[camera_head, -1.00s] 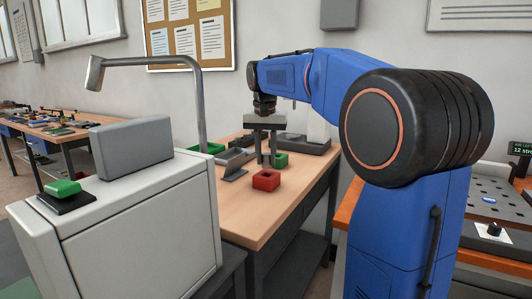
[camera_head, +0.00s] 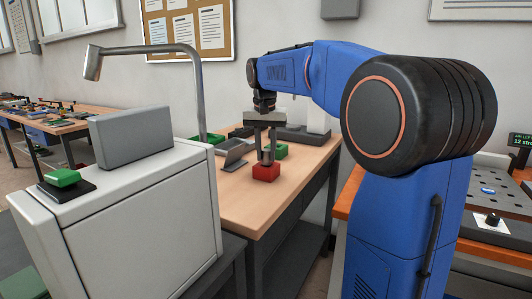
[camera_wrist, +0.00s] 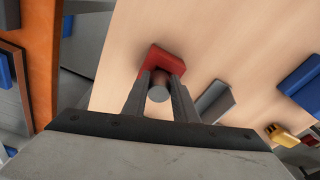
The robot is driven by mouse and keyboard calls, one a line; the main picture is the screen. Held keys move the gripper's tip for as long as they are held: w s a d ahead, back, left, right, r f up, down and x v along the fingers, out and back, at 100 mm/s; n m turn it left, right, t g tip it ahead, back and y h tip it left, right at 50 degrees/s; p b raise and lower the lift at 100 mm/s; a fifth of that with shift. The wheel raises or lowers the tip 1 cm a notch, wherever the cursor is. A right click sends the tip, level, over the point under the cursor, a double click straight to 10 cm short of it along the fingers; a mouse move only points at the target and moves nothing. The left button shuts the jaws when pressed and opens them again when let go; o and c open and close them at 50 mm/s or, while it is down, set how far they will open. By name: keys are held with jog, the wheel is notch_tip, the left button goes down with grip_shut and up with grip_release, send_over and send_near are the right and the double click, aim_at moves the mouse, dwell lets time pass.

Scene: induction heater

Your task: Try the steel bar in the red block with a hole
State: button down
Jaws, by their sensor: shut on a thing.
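The red block (camera_head: 265,174) sits on the wooden workbench, near its right edge, and also shows in the wrist view (camera_wrist: 163,58). My gripper (camera_head: 267,158) points down right over it. In the wrist view my gripper (camera_wrist: 158,88) is shut on the grey steel bar (camera_wrist: 158,93), whose round end faces the camera between the fingers. The bar is lined up over the block's middle. The fingers and bar hide the hole, so I cannot tell whether the bar's lower end is in it.
A white cabinet (camera_head: 150,215) with a bent metal pipe (camera_head: 190,60) stands at the left front. The bench front is clear.

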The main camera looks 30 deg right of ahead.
jog(key=c, duration=1.4)
grip_release()
jog(key=shift+f, duration=0.1)
jog(key=shift+o, duration=0.2)
notch_tip(320, 180, up, 17)
jog(key=s+a, duration=0.1)
jog(key=shift+s+a, duration=0.2)
jog(key=shift+s, duration=0.2)
jog(key=shift+s, duration=0.1)
